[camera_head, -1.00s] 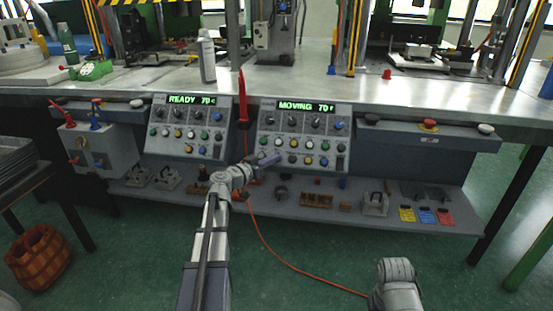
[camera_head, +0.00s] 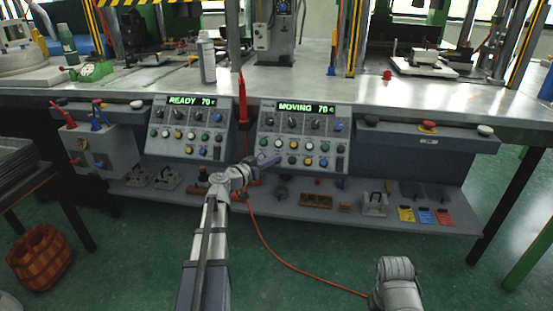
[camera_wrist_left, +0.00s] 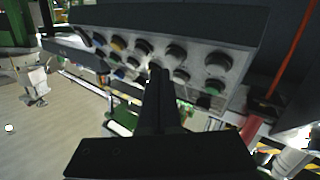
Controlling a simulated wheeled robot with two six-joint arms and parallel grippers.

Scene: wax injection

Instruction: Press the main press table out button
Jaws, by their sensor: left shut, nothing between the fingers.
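The right control panel (camera_head: 304,135) has a green display reading MOVING, with knobs and rows of coloured buttons below it. The left control panel (camera_head: 187,128) reads READY. My left gripper (camera_head: 269,160) is shut and empty, in front of the lower left part of the right panel. In the left wrist view its closed fingers (camera_wrist_left: 158,95) point at a panel's button rows (camera_wrist_left: 150,50), apparently apart from them. Button labels are too small to read, so I cannot tell which is the main press table out button. My right arm shows at the bottom, its gripper out of frame.
A press table (camera_head: 424,66) with a fixture sits on the metal bench at the right. A red pointed tool (camera_head: 242,100) stands between the panels. A lower shelf (camera_head: 345,218) holds small parts. An orange cable crosses the floor.

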